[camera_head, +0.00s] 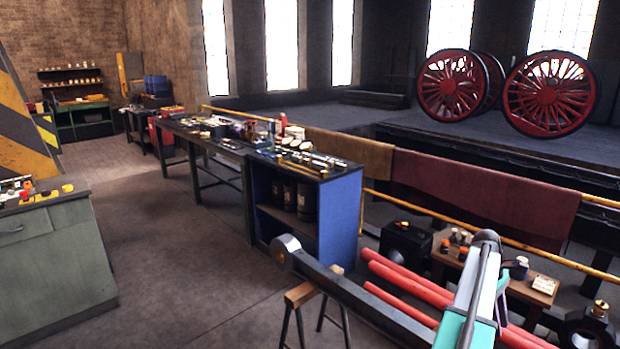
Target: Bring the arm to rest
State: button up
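Part of my arm, a pale grey link with teal sides (474,300), rises from the bottom edge at the lower right. Its rounded top stands in front of the red bars and the small wooden bench. The rest of the arm is out of frame. My gripper is not in view, so whether it is open or holds anything does not show.
A dark steel rod (350,297) lies on a wooden trestle (300,294), with red bars (410,283) behind. A blue-sided cabinet (337,212) adjoins a long workbench. A green cabinet (55,250) stands left. Floor (165,240) between is clear. Yellow rails (480,238) run right.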

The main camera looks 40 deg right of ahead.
jog(key=w+a+f+n, duration=0.2)
jog(key=w+a+f, duration=0.45)
jog(key=w, duration=0.25)
jog(key=w+a+f+n, duration=0.2)
jog(key=w+a+f, duration=0.3)
jog(key=w+a, duration=0.25)
jog(key=w+a+f+n+g, duration=0.1)
jog(key=w+a+f+n, duration=0.1)
jog(key=w+a+f, duration=0.6)
jog(key=w+a+f+n+g, duration=0.1)
jog(key=a+f, duration=0.3)
jog(key=a, duration=0.8)
jog(key=s+a+f+n, duration=0.1)
jog(key=a+f, duration=0.2)
jog(key=a, duration=0.4)
jog(key=s+a+f+h, duration=0.1)
jog(key=s+a+f, duration=0.1)
jog(key=a+f, duration=0.35)
jog(key=s+a+f+n, duration=0.1)
jog(key=a+f, duration=0.1)
jog(key=a, duration=0.7)
jog(key=s+a+f+m, duration=0.2)
jog(key=s+a+m, duration=0.3)
jog(key=s+a, duration=0.1)
jog(key=s+a+f+m+y, duration=0.1)
jog(key=s+a+f+m, duration=0.2)
jog(key=s+a, duration=0.3)
jog(key=shift+s+a+m+t, duration=0.25)
jog(key=shift+a+m+t, duration=0.15)
jog(key=shift+a+m, duration=0.7)
